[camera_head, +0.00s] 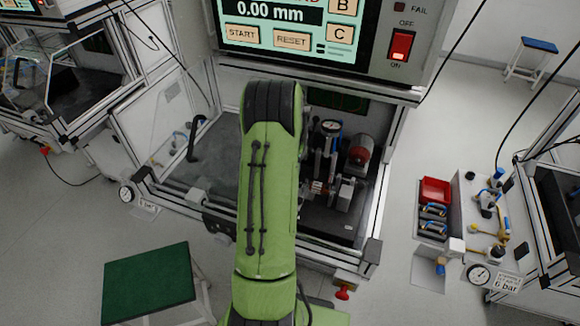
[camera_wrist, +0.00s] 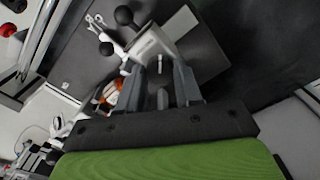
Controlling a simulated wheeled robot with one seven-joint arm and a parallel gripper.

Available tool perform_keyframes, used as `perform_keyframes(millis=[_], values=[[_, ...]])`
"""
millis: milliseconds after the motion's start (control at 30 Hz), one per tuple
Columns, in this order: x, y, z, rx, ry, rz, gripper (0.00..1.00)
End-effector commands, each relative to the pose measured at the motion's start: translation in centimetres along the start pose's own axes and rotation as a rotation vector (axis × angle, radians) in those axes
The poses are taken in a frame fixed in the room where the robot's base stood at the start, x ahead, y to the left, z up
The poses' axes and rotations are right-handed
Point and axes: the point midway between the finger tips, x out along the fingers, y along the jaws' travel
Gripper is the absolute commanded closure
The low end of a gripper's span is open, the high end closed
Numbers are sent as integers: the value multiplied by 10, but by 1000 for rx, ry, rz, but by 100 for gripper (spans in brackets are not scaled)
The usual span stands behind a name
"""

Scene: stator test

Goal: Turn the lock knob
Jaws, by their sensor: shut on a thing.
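In the wrist view, my gripper (camera_wrist: 161,72) has its two grey fingers closed around the near end of a light grey block-like piece (camera_wrist: 154,43). This piece may be the lock knob, but its full shape is partly hidden by the fingers. Two black ball ends (camera_wrist: 124,15) stand just left of it, on thin metal parts. In the head view, my green arm reaches over the test bench and hides my gripper and the piece it holds.
The bench carries a fixture with a dial gauge (camera_head: 330,127) and a red cylinder (camera_head: 362,151). A screen panel (camera_head: 290,30) stands behind. A red bin (camera_head: 435,190) is at the right, and a green-topped stool (camera_head: 150,282) stands at front left.

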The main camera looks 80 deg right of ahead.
Motion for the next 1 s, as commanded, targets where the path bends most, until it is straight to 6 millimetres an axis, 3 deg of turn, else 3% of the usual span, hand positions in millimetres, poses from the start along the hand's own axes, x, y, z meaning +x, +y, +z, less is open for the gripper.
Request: perform_keyframes(millis=[133, 167, 333, 667, 767, 1000], values=[[-1, -1, -1, 0, 4, -3, 96], [-1, -1, -1, 0, 4, -3, 64], [-1, 0, -1, -1, 3, -2, 40], [-7, -1, -1, -1, 3, -3, 40], [-27, -1, -1, -1, 5, -5, 40], [-97, -1, -1, 0, 6, -6, 40]])
